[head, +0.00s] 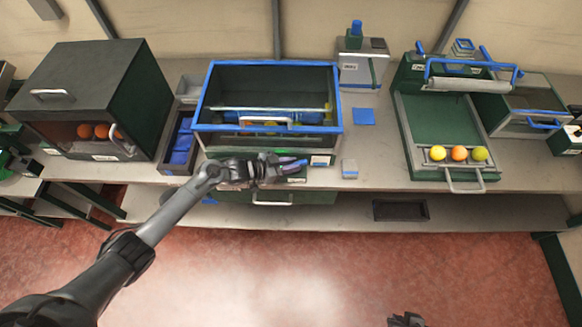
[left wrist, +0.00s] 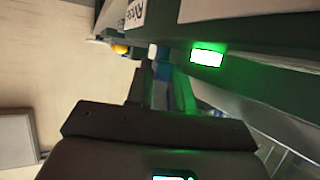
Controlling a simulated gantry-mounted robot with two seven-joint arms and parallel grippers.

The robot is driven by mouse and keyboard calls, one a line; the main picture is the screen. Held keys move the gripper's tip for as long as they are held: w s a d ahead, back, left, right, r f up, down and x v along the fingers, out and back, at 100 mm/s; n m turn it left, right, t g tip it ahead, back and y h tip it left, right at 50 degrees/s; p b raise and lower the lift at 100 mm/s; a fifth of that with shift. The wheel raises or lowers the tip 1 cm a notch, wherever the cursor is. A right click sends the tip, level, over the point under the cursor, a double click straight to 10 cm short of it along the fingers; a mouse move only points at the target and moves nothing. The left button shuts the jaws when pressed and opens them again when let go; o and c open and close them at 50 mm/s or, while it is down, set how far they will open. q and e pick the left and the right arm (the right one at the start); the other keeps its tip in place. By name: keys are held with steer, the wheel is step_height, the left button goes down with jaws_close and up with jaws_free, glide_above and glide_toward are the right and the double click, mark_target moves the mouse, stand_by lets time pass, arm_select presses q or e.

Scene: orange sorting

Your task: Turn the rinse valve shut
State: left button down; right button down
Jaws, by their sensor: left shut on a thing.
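The rinse valve (head: 293,163) shows as a small blue handle at the lower front of the blue-rimmed tank (head: 337,110). My left gripper (head: 283,168) is at that handle and is shut on it, with the blue end showing past the fingers. In the left wrist view a bit of blue (left wrist: 161,70) shows beyond my dark fingers; the rest of the valve is hidden. A lit green indicator (left wrist: 207,57) glows on the front beside the gripper. My right gripper (head: 406,320) shows only partly at the bottom edge of the head view, far from the valve.
Oranges lie inside the tank behind its handle. A dark box (head: 85,75) with oranges stands at the left. A green tray (head: 410,115) with three fruits is at the right. The floor in front is clear.

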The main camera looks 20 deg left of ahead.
stand_by(0.6)
arm_select(q)
steer(key=c, duration=1.1)
jaws_free()
steer(key=shift+w, duration=0.1)
steer(key=shift+a+r, duration=0.1)
steer(key=v, duration=1)
steer(key=shift+s+a+p, duration=0.2)
steer(key=shift+a+p, duration=0.1)
steer(key=shift+p, duration=0.1)
steer(key=shift+c, duration=0.3)
